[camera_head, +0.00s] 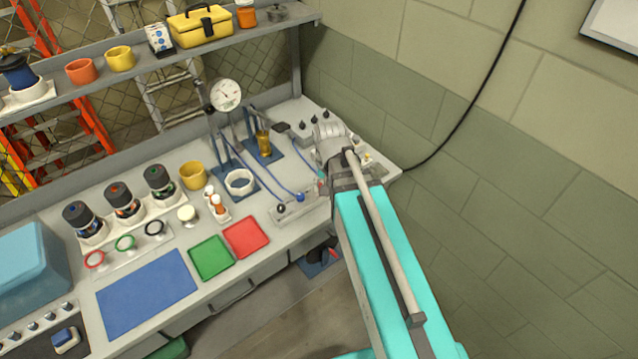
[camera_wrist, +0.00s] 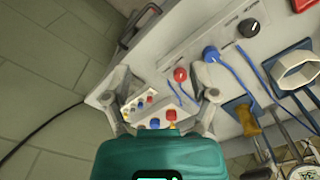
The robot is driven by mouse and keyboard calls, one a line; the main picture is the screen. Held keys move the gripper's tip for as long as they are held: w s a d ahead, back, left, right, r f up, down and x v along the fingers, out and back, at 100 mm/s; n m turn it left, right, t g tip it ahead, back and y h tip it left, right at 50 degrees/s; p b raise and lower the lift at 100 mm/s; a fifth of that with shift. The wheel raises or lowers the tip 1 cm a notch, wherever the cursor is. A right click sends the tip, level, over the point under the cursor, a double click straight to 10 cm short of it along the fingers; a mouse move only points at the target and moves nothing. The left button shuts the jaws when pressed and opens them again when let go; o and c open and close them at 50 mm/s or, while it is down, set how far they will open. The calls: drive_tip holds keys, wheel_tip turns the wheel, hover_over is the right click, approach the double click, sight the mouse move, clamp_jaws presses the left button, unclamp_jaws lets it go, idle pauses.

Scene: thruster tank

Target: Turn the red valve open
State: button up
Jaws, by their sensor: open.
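The red valve (camera_wrist: 180,74) is a small red knob on a pale manifold, in line with a blue knob (camera_wrist: 210,53) and a black knob (camera_wrist: 248,28). In the wrist view my gripper (camera_wrist: 162,82) is open, and the red knob shows between its fingers, closer to the right one. The fingers appear empty; I cannot tell whether either touches the knob. In the head view the manifold (camera_head: 293,210) shows its black and blue knobs, while my arm largely hides the red end. My gripper (camera_head: 330,140) is partly hidden there too.
A small panel with coloured buttons (camera_wrist: 140,103) lies beyond the fingers. Blue hoses run from the manifold toward a gauge (camera_head: 225,95). A brass-coloured fitting (camera_head: 263,142) and white ring (camera_head: 239,182) stand nearby. Red (camera_head: 246,237) and green (camera_head: 211,258) trays lie left; the wall is right.

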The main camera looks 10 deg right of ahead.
drive_tip(key=w+r+m+p, duration=0.1)
drive_tip(key=w+m, duration=0.8)
drive_tip(key=w, duration=0.3)
drive_tip(key=shift+w+r+m, duration=0.25)
drive_tip(key=shift+m, duration=0.05)
drive_tip(key=shift+f, duration=0.1)
wheel_tip(320, 180, down, 14)
drive_tip(key=b, duration=1.3)
drive_tip(key=shift+r, duration=0.2)
clamp_jaws()
